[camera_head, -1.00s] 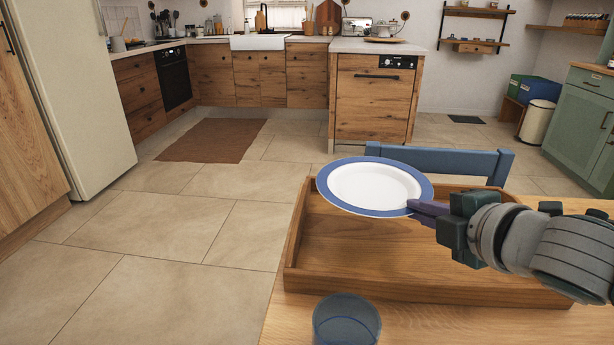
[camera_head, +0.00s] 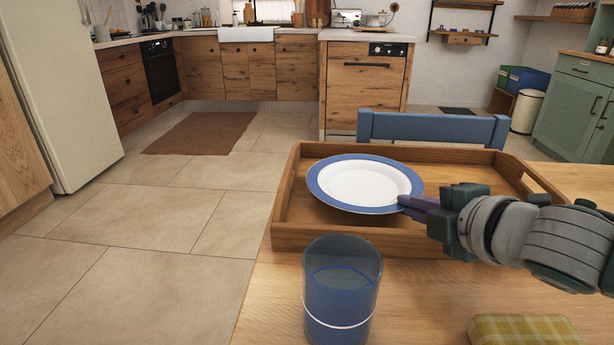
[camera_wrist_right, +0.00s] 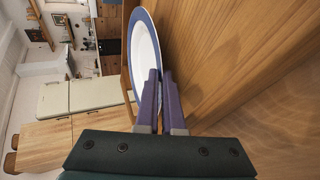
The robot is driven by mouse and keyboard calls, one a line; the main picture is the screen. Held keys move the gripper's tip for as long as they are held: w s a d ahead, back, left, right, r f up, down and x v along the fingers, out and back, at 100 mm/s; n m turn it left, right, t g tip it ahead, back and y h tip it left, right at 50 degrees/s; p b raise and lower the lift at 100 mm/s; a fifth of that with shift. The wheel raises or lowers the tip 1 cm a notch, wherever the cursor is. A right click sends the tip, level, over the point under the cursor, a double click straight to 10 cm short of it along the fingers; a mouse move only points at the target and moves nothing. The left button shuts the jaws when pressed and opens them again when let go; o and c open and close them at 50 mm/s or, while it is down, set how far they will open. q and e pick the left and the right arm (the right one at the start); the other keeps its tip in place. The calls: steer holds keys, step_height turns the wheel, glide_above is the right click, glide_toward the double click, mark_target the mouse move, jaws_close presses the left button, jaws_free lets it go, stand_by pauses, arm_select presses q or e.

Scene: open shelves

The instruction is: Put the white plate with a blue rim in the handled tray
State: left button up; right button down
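The white plate with a blue rim (camera_head: 362,183) is over the left part of the wooden handled tray (camera_head: 290,236), roughly level. My right gripper (camera_head: 408,203) is shut on the plate's near right rim. In the right wrist view the plate (camera_wrist_right: 146,50) shows edge-on between the purple fingers (camera_wrist_right: 158,80), close to a wooden surface. Whether the plate touches the tray floor cannot be told. The left gripper is not in view.
A blue glass (camera_head: 342,290) stands on the table in front of the tray. A yellow checked cloth (camera_head: 524,331) lies at the near right. A blue chair (camera_head: 434,129) stands behind the tray.

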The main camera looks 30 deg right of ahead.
steer(key=shift+f, duration=0.2)
stand_by(0.6)
steer(key=c, duration=1)
jaws_free()
steer(key=shift+o, duration=0.2)
steer(key=shift+f, duration=0.1)
steer(key=shift+d+f, duration=0.1)
steer(key=shift+f, duration=0.1)
steer(key=shift+s+r, duration=0.1)
